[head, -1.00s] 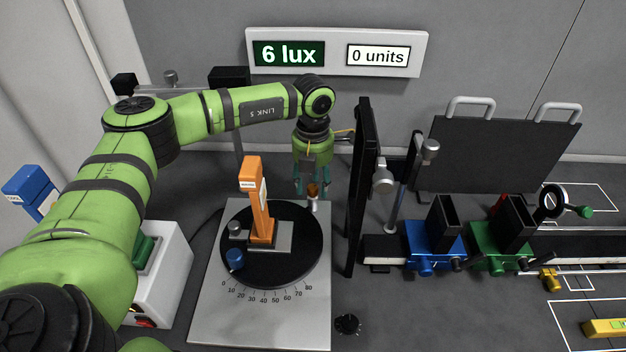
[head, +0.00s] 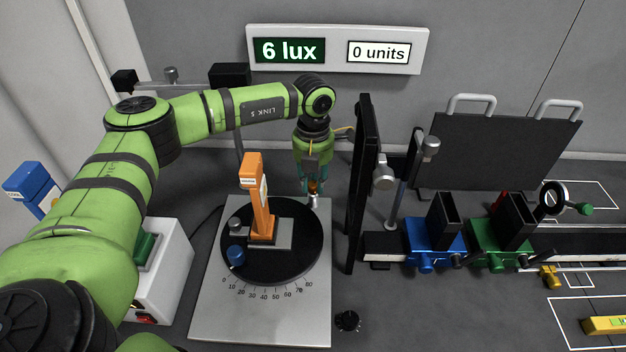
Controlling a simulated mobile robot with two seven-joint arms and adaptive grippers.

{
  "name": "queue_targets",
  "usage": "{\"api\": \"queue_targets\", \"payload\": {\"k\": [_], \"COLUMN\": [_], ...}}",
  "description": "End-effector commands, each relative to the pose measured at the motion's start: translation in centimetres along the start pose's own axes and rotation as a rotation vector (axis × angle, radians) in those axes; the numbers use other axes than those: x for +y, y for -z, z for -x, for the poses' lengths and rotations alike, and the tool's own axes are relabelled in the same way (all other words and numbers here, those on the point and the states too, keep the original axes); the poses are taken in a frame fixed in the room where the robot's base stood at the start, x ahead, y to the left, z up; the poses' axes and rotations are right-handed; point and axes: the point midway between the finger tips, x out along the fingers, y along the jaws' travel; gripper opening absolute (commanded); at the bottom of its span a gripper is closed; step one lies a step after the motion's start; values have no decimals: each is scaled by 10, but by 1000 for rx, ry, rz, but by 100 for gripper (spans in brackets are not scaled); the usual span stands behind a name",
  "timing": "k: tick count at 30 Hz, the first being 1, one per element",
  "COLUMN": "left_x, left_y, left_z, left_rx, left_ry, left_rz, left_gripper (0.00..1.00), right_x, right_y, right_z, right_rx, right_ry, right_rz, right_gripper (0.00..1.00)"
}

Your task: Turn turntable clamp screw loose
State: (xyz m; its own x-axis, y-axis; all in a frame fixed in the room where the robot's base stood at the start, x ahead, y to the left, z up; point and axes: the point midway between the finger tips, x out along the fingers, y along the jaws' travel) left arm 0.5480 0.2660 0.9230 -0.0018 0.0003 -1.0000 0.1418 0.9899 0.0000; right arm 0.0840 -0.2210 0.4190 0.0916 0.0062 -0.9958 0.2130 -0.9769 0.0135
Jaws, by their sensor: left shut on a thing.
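The turntable is a black disc (head: 300,262) on a grey base plate (head: 260,320) with a scale of degrees along its front edge. The clamp screw (head: 314,202) is a small upright piece with a brown-orange top and pale lower part, at the back right edge of the disc. My left gripper (head: 313,188) points down over it, its fingers closed around the screw's top. The fingers partly hide the screw. My right gripper is not in view.
An orange LED post (head: 259,198) stands on the disc, with a blue knob (head: 236,256) in front. A tall black panel (head: 363,185) rises just right of the gripper. A display (head: 337,51) on the wall reads 6 lux and 0 units.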

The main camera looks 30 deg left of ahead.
Motion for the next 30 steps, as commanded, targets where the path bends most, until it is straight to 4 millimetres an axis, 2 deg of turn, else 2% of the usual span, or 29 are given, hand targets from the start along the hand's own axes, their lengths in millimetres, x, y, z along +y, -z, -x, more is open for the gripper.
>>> {"api": "queue_targets", "payload": {"k": [30], "left_x": [2], "left_y": [-2], "left_z": [2], "left_rx": [-9], "left_ry": [4], "left_rz": [920], "left_gripper": [0], "right_x": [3], "right_y": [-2], "right_z": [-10], "right_rx": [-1], "right_ry": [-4], "right_rz": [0], "right_gripper": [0]}}
